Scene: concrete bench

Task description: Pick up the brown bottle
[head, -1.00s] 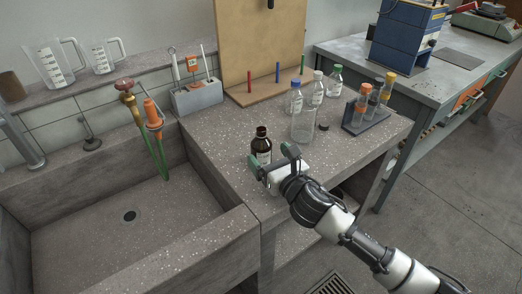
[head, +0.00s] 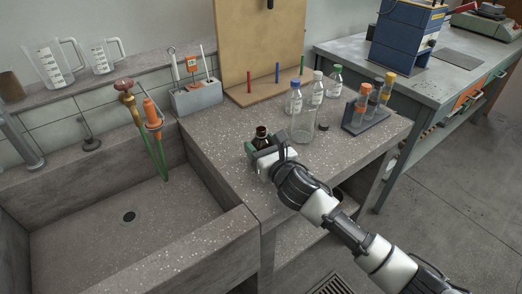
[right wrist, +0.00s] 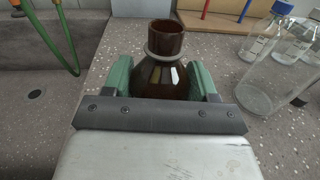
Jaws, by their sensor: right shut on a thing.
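The brown bottle (head: 261,135) stands upright on the concrete bench (head: 215,150), near its edge beside the sink. In the right wrist view the bottle (right wrist: 168,68) shows its open neck and shoulder, with no cap on it. My right gripper (head: 262,150) is shut on the bottle, one green finger on each side of its body. The two fingers also show in the right wrist view (right wrist: 163,82). The lower part of the bottle is hidden behind the gripper. My left gripper is not in view.
A clear glass bottle (head: 303,127) stands right of the brown bottle, with several capped bottles behind it. A small dark cap (head: 323,126) lies nearby. The sink (head: 120,225) opens to the left.

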